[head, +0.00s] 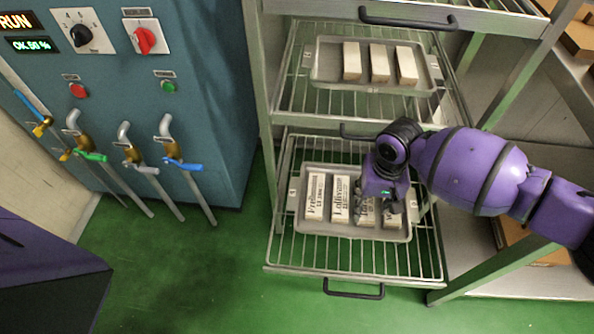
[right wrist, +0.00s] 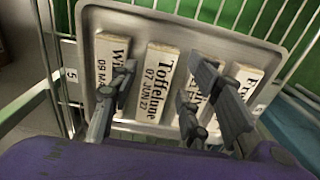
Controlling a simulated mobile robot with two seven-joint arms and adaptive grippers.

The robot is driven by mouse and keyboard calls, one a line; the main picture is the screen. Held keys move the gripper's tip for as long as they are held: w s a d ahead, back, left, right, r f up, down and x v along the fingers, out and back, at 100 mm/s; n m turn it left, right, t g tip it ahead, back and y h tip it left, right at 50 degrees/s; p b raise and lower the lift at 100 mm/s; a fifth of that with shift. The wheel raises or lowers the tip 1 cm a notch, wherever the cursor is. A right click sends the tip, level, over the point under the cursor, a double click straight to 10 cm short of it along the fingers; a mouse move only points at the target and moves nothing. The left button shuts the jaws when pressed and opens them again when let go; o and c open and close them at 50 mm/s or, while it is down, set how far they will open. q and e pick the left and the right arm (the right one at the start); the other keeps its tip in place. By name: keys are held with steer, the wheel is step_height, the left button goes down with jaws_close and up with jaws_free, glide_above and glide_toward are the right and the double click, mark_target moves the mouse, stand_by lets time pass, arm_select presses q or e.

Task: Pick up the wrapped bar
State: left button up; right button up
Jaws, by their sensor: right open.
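Several wrapped bars with printed paper labels lie side by side in a metal tray (head: 300,226) on the lower wire shelf. The leftmost bar (head: 315,192) and the one beside it (head: 340,192) show clearly in the head view. My right gripper (head: 379,206) is over the tray's right half, partly hiding the bars there. In the right wrist view my right gripper (right wrist: 165,82) is open and empty. Whether the fingertips touch any bar I cannot tell. My left gripper is not in view.
A second tray (head: 325,80) with three plain pale bars (head: 379,63) sits on the shelf above. Rack posts and shelf handles (head: 353,290) surround the lower tray. A blue control cabinet (head: 200,80) with valves and pipes stands left. Green floor is clear in front.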

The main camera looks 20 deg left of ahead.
mark_target(367, 214)
step_height(367, 214, down, 4)
steer(key=shift+w+a+f+b, duration=0.15)
steer(key=shift+f+b, duration=0.1)
steer(key=shift+b, duration=0.8)
steer(key=shift+f, duration=0.45)
steer(key=shift+c, duration=0.9)
steer(key=c, duration=0.8)
